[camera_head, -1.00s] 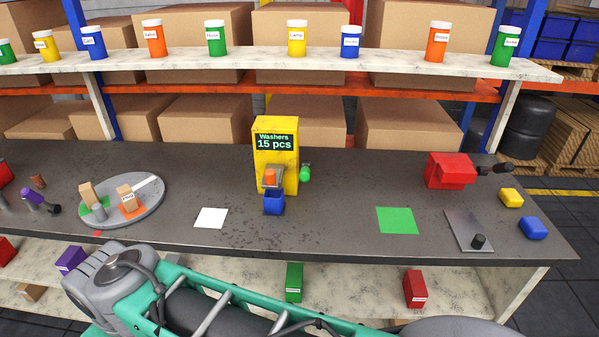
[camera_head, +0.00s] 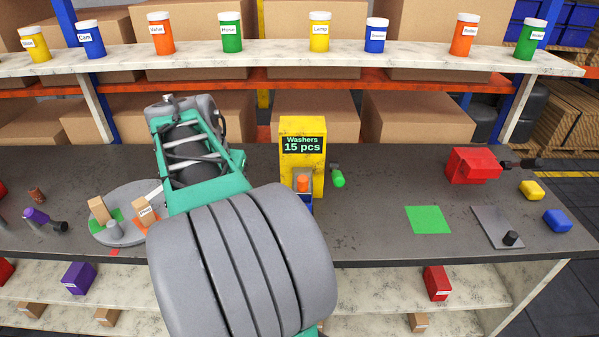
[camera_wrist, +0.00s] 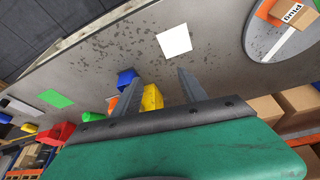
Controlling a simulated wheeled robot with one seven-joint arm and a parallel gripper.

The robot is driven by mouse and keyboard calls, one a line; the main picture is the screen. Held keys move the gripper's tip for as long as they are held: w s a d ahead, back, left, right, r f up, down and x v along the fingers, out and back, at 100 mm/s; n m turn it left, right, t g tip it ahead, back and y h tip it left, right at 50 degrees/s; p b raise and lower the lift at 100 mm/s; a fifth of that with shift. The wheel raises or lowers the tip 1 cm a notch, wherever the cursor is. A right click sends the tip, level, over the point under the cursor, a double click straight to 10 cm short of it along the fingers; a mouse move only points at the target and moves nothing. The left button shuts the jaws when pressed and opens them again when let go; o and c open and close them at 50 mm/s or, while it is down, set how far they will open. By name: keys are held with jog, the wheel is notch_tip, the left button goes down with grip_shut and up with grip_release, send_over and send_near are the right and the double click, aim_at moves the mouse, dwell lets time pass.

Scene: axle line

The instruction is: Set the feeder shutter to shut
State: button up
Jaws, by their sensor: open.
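The feeder (camera_head: 316,137) is a yellow box on the bench with a display reading "Washers 15 pcs". An orange part (camera_head: 303,184) sits on its front above a blue cup (camera_head: 309,203), which my arm partly hides. A green handle (camera_head: 338,178) on a short dark stem sticks out at its right side; I cannot tell the shutter's setting. In the wrist view, my gripper (camera_wrist: 160,76) is open and empty, its fingers pointing toward the bench. The yellow feeder (camera_wrist: 152,97) and blue cup (camera_wrist: 126,78) show between and behind the fingers, apart from them. The head view hides my gripper behind my arm.
A round grey tray (camera_head: 112,236) with small blocks is at left. A green square (camera_head: 428,219) and a red device (camera_head: 472,165) are at right. A white square (camera_wrist: 174,41) lies on the bench. A shelf (camera_head: 270,58) with labelled jars runs behind. Bench between feeder and green square is clear.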

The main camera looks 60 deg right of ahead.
aim_at(302, 178)
jog(key=s+d+r+m+g, duration=0.1)
jog(key=s+d+m+g, duration=0.1)
jog(key=s+d+m, duration=0.75)
jog(key=d+f, duration=0.2)
jog(key=d+f+n+p, duration=0.1)
jog(key=d+f, duration=0.1)
jog(key=s+d+f+n, duration=0.1)
jog(key=d, duration=0.1)
jog(key=shift+d+f+n, duration=0.25)
jog(key=shift+d+f, duration=0.05)
jog(key=shift+f, duration=0.1)
jog(key=shift+d+f, duration=0.15)
jog(key=shift+f, duration=0.25)
grip_shut()
